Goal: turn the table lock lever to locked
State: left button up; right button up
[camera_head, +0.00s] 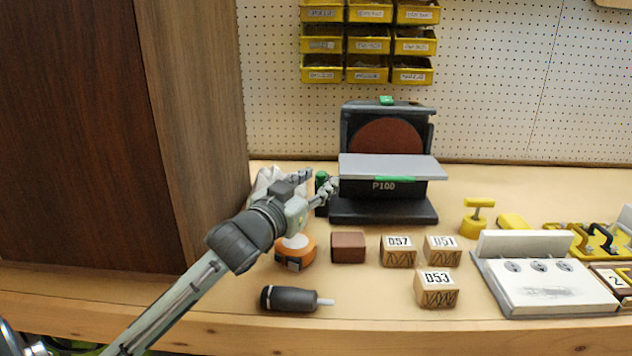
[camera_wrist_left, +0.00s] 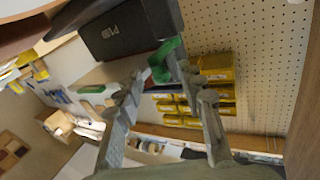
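The disc sander (camera_head: 385,209) stands at the back of the bench, with a grey table in front of its reddish disc and "P100" on the dark front. A green lever (camera_head: 321,178) is on the sander's left side, partly hidden by my left gripper (camera_head: 318,181). In the left wrist view the green lever (camera_wrist_left: 164,60) shows at the sander's dark body (camera_wrist_left: 130,28), just beyond and between the spread fingertips of my left gripper (camera_wrist_left: 168,88). The fingers are apart; I cannot tell whether they touch the lever. My right gripper is in neither view.
A tall brown cabinet (camera_head: 150,130) stands close at the left. In front of the sander are an orange-and-white round item (camera_head: 295,252), a brown block (camera_head: 348,247), labelled wooden blocks (camera_head: 398,251) and a dark handled tool (camera_head: 290,299). Yellow bins (camera_head: 367,40) hang behind.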

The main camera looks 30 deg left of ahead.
pick_arm(q)
jog(key=shift+s, duration=0.1)
jog(key=s, duration=0.7)
jog(key=shift+s+d, duration=0.15)
jog(key=shift+d, duration=0.2)
jog(key=shift+s, duration=0.1)
